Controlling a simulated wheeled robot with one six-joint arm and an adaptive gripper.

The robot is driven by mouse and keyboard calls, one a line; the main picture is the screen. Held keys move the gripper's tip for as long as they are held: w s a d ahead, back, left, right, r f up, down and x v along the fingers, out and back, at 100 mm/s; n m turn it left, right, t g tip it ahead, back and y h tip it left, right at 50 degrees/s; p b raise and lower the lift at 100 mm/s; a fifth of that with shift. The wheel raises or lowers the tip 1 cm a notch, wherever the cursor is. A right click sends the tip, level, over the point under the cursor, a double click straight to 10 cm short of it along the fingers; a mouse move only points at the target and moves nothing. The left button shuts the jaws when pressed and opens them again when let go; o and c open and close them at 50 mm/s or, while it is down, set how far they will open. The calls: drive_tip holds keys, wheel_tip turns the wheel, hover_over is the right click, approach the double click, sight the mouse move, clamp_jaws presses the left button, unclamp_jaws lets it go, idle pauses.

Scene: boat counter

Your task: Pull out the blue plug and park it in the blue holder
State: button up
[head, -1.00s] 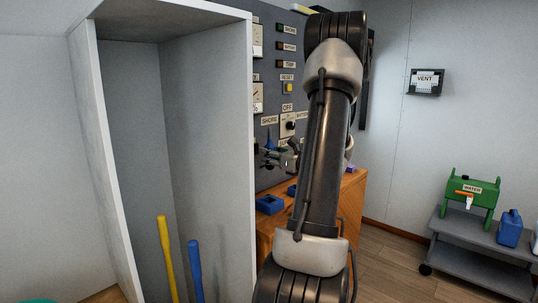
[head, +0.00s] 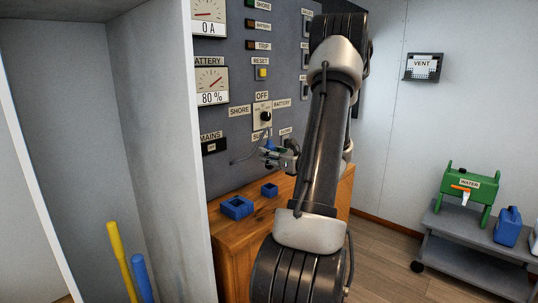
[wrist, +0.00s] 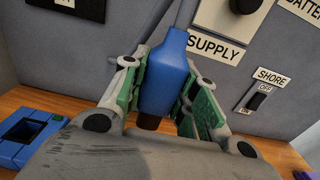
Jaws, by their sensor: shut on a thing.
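The blue plug (wrist: 163,75) is between the two green-padded fingers of my gripper (wrist: 160,105), which is shut on it. Its narrow end points up, and a dark brown end shows below. In the head view the plug (head: 268,145) and my gripper (head: 284,157) are in front of the panel, above the wooden counter. I cannot tell whether the plug touches the panel. A blue holder (head: 237,207) with a square opening sits on the counter, lower left of my gripper. A smaller blue block (head: 269,190) is behind it. One blue holder shows in the wrist view (wrist: 30,137).
The grey panel (head: 235,110) carries meters, a rotary switch (head: 265,116) and labels. A thin cable (head: 243,159) hangs by it. A white-edged locker (head: 198,180) stands left of the counter (head: 232,238).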

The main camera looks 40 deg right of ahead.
drive_tip(key=shift+f, duration=2.85)
drive_tip(key=shift+f, duration=2)
drive_tip(key=o, duration=1.1)
drive_tip(key=s, duration=0.8)
drive_tip(key=s+d, duration=0.1)
drive_tip(key=s, duration=0.3)
drive_tip(key=shift+a, duration=0.1)
